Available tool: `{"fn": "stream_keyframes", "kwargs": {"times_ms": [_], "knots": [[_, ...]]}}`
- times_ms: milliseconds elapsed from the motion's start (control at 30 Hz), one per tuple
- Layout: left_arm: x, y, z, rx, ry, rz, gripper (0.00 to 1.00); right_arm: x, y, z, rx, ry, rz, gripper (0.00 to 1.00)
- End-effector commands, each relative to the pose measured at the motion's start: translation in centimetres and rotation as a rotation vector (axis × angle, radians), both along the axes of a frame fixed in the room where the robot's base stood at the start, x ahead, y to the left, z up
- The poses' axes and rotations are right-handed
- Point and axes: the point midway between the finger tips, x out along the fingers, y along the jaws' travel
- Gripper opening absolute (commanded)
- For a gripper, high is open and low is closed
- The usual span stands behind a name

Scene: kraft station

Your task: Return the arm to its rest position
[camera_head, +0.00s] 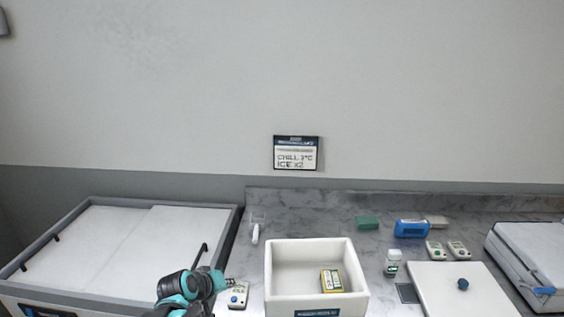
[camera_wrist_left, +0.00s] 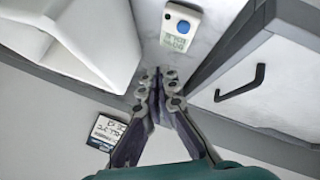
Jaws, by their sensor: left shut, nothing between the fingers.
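My left arm comes in at the bottom of the head view. Its gripper (camera_head: 229,283) is near the left side of the white box, beside a small white device with a blue button (camera_head: 237,297). In the left wrist view the fingers of my left gripper (camera_wrist_left: 157,80) are together with nothing between them. The white device (camera_wrist_left: 181,27) shows there beyond the fingertips, apart from them. My right arm and gripper are not in view.
An open white box (camera_head: 284,284) holds a yellow-labelled pack (camera_head: 331,281). Left stands a grey-framed chest (camera_head: 226,213) with black handles. A bottle (camera_head: 393,264), a blue item (camera_head: 411,229) and a white lid with a blue knob (camera_head: 440,294) lie right. A wall sign (camera_head: 296,153) hangs behind.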

Motion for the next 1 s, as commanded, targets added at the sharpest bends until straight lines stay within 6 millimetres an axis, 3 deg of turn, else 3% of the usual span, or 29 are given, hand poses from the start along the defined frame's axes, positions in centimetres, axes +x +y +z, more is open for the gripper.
{"fn": "stream_keyframes", "kwargs": {"times_ms": [233,500,700,1000], "knots": [[-9.5,-1.0,2.4,0.187,0.03,-0.094,0.0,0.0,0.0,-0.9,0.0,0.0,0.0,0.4],[-19.1,-0.4,1.9,0.388,0.056,-0.189,0.0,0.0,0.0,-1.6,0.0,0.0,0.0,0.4],[-22.4,0.2,1.0,0.465,0.066,-0.222,0.0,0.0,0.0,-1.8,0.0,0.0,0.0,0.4],[-22.8,0.3,0.9,0.477,0.067,-0.227,0.0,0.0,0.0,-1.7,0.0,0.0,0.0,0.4]]}}
